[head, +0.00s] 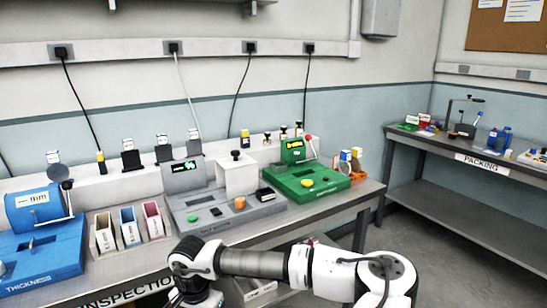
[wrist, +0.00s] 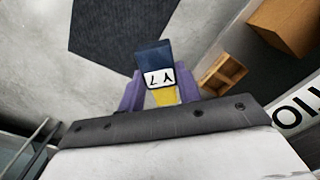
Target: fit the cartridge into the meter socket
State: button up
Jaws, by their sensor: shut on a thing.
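My gripper (wrist: 160,92) is shut on a cartridge (wrist: 153,58) in the wrist view. The cartridge has a dark blue top, a white label reading Y7 upside down, and a yellow lower part between the two purple fingers. In the head view the gripper and cartridge cannot be made out; only my arm shows, along the bottom. A grey meter (head: 225,212) with a lit green display stands mid-bench. A green meter (head: 308,184) stands right of it, and a blue thickness gauge (head: 38,242) at far left. I cannot tell which part is the socket.
Three small bins (head: 128,228) stand between the blue gauge and grey meter. Several small modules stand on the ledge (head: 120,182) behind. A packing bench (head: 465,150) is at right. The wrist view shows a dark mat (wrist: 120,30), a cardboard box (wrist: 287,30) and a wooden tray (wrist: 222,76).

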jog(key=w+d+f+n, duration=0.1)
jog(key=d+f, duration=0.7)
jog(key=f, duration=0.4)
jog(key=w+d+f+n, duration=0.2)
jog(key=d+f, duration=0.7)
jog(key=f, duration=0.3)
jog(key=shift+w+f, duration=0.25)
jog(key=shift+f, duration=0.05)
jog(key=shift+r, duration=0.1)
